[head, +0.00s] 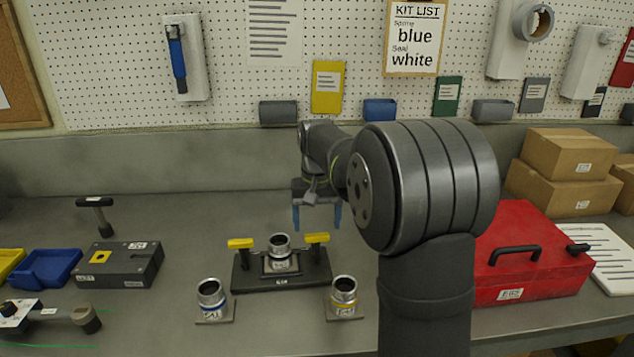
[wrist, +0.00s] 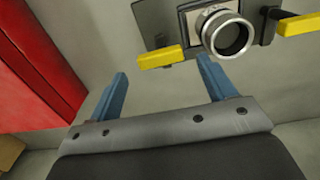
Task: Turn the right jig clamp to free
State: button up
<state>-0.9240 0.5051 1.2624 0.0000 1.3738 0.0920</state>
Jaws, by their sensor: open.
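The jig (head: 300,283) is a dark plate on the bench, holding a silver ringed part (head: 280,257) in its middle. The left jig clamp (head: 240,243) has a like yellow handle, pointing outward to the left. My gripper (head: 317,222) is open and empty, blue fingers pointing down, just above and behind the right clamp. I see no contact with the handle.
Two more ringed parts, one with a blue band (head: 211,300) and one with a yellow band (head: 343,296), stand on small plates before the jig. A red toolbox (head: 525,255) is at right. A grey block (head: 119,265) and a dark-headed tool (head: 95,203) are at left.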

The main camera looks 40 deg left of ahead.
aim_at(317, 234)
notch_tip(317, 234, up, 14)
jog(key=shift+r, duration=0.2)
jog(key=shift+f, duration=0.1)
dwell(0.5)
notch_tip(317, 234, down, 17)
jog(key=shift+f, duration=0.15)
dwell(0.5)
jog(key=shift+f, duration=0.15)
jog(key=n, duration=0.4)
jog(key=shift+n, duration=0.3)
jog(key=n, duration=0.5)
jog(key=shift+n, duration=0.3)
jog(key=n, duration=0.3)
jog(key=shift+n, duration=2.2)
